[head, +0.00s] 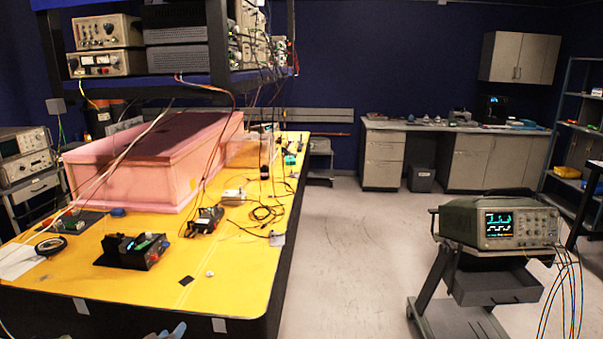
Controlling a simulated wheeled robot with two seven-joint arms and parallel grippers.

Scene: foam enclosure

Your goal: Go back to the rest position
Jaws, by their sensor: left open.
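Only a small part of my left gripper (166,332) shows, as blue-grey tips at the bottom edge of the head view. It is in front of the near edge of the yellow-topped workbench (225,285), with no object seen in it. The rest of it is cut off by the frame. My right gripper is not in view. The pink foam enclosure (125,182) stands on the bench at the left, with a dark panel on its top.
Grey floor (350,240) between bench and cart is clear. Cabinets (470,160) line the back.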

